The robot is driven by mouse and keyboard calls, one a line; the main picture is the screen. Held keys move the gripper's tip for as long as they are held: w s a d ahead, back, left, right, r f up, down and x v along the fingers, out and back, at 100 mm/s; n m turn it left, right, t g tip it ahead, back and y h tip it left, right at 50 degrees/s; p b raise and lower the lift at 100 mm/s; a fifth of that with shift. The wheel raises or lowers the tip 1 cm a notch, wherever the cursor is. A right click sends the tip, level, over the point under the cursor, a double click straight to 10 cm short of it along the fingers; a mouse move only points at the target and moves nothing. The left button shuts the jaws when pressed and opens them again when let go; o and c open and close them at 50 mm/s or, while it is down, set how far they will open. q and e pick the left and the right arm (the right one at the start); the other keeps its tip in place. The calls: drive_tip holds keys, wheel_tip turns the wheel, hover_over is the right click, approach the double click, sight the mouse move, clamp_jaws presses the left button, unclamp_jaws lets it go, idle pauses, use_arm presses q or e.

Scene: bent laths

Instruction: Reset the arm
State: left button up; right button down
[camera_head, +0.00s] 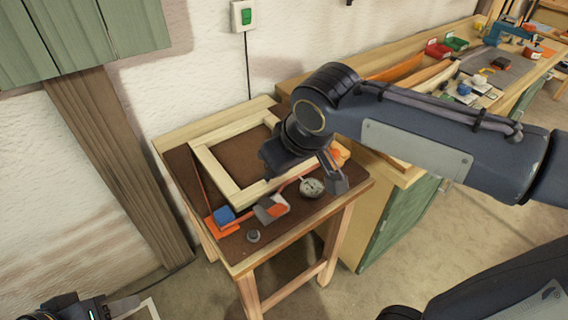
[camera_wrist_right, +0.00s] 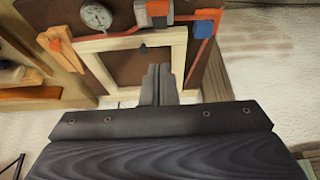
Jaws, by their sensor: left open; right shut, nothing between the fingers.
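My right arm (camera_head: 415,135) comes in from the right and reaches over the small workbench (camera_head: 290,232). In the right wrist view, my right gripper (camera_wrist_right: 158,78) has its two grey fingers together with nothing between them. It points toward a pale wooden frame (camera_wrist_right: 118,42), which lies on the bench's brown top and also shows in the head view (camera_head: 222,176). My right arm hides part of the frame in the head view. My left gripper (camera_head: 98,308) is low at the bottom left edge, partly cut off, open and apart from the bench.
On the small bench are a round gauge (camera_head: 311,187), a blue block on an orange piece (camera_head: 224,215), a grey and orange tool (camera_head: 271,208) and a small grey knob (camera_head: 253,236). A long bench (camera_head: 380,215) with bins and tools stands behind at right.

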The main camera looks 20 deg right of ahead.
idle(0.3)
drive_tip(key=s+d+f+m+y, duration=0.1)
drive_tip(key=s+d+f+m, duration=0.2)
drive_tip(key=s, duration=0.4)
drive_tip(key=s+d+f+m+t+y, duration=0.1)
drive_tip(key=s+d+f+m, duration=0.1)
drive_tip(key=s+d+f, duration=0.3)
drive_tip(key=s, duration=0.3)
drive_tip(key=shift+d+f+m, duration=0.15)
drive_tip(key=shift+f+m, duration=0.2)
drive_tip(key=shift+m, duration=0.05)
